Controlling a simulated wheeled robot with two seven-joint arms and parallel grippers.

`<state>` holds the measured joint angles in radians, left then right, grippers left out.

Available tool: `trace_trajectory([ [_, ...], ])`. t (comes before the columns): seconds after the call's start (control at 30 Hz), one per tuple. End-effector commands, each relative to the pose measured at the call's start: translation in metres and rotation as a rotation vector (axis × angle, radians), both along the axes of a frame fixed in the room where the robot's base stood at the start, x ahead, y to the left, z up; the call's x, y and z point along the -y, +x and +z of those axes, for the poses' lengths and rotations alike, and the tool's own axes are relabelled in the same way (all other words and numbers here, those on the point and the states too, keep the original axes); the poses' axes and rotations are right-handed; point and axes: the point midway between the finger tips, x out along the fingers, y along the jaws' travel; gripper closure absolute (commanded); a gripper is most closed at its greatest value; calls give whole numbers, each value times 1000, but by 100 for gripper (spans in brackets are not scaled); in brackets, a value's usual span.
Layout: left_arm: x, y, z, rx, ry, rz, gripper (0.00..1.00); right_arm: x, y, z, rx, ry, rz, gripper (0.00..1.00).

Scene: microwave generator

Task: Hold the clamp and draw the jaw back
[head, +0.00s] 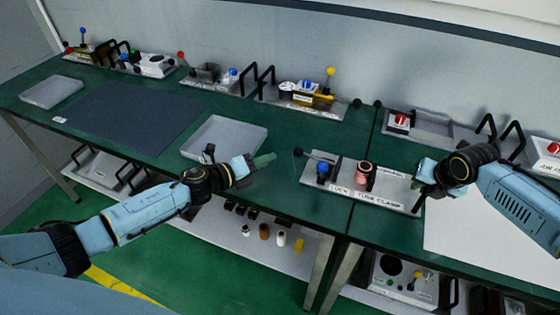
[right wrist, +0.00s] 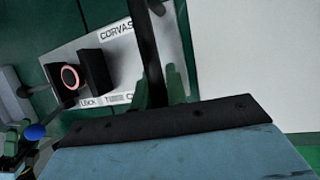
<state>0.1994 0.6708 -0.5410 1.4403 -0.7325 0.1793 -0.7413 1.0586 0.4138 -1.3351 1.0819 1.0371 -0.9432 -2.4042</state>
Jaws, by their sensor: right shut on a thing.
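The tube clamp is a pale plate (head: 345,196) labelled "LOCK" and "TUBE CLAMP", near the bench's front edge. It carries a copper-coloured ring piece (head: 364,170) at dark jaw blocks (right wrist: 97,75), a blue knob (head: 322,168) and a lever with a black ball (head: 298,152). My right gripper (right wrist: 160,92) is shut on the black handle (right wrist: 148,45) at the plate's right end; its arm partly hides that end in the head view. My left gripper (head: 264,160) hovers left of the clamp, apart from the black ball. Its green fingers overlap, so their gap is hidden.
A grey tray (head: 228,140) lies behind my left gripper. Other devices with black handles line the back, including one with a yellow knob (head: 330,71). A white sheet (head: 470,225) covers the right bench. A lower shelf (head: 270,255) holds small parts.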

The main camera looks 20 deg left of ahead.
Motion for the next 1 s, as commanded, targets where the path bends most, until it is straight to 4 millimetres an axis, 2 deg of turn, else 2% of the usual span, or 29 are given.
trace_trajectory([
  [0.03,0,-1,0,0,0,0,64,5,-3,-7,-14,-11,-7,100],
  [0.23,0,0,0,0,0,0,64,5,-3,-7,-14,-11,-7,100],
  [0.27,0,0,0,0,0,0,64,5,-3,-7,-14,-11,-7,82],
  [0.43,0,0,0,0,0,0,64,3,-2,-5,-9,-7,-5,60],
  [0.77,0,0,0,0,0,0,64,1,-1,0,-3,-2,0,60],
  [1.0,0,0,0,0,0,0,64,6,-10,24,0,0,0,60],
])
